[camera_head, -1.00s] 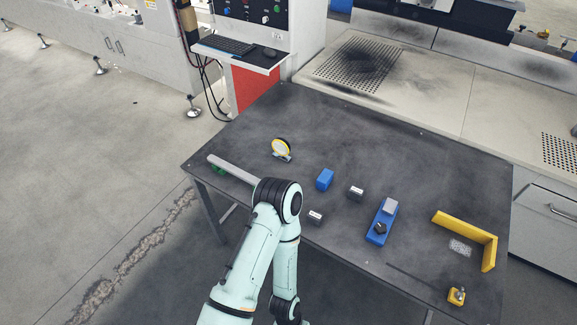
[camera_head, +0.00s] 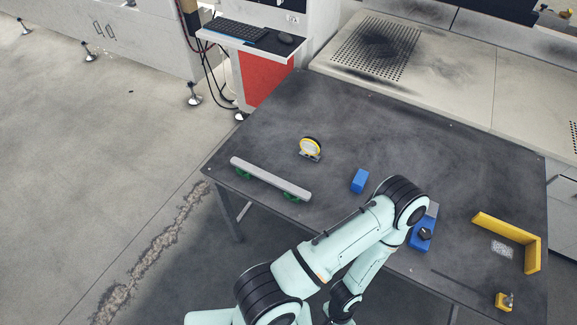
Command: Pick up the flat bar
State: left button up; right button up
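The flat bar (camera_head: 269,178) is a long, light grey bar near the left front edge of the dark table. It lies across two green supports (camera_head: 243,174), one under each end, and slants down to the right. No gripper touches the part of it that shows. One of my pale green arms reaches up over the front of the table, with its elbow above the middle right, and folds back down. Its wrist runs to the bottom edge of the picture. Neither of my grippers is in view.
The table's back is clear.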

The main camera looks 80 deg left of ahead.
aim_at(305, 196)
jog(key=k+j+z, duration=0.65)
jog(key=z, duration=0.3)
jog(key=k+j+z, duration=0.1)
jog(key=k+z, duration=0.35)
jog(key=k, duration=0.6)
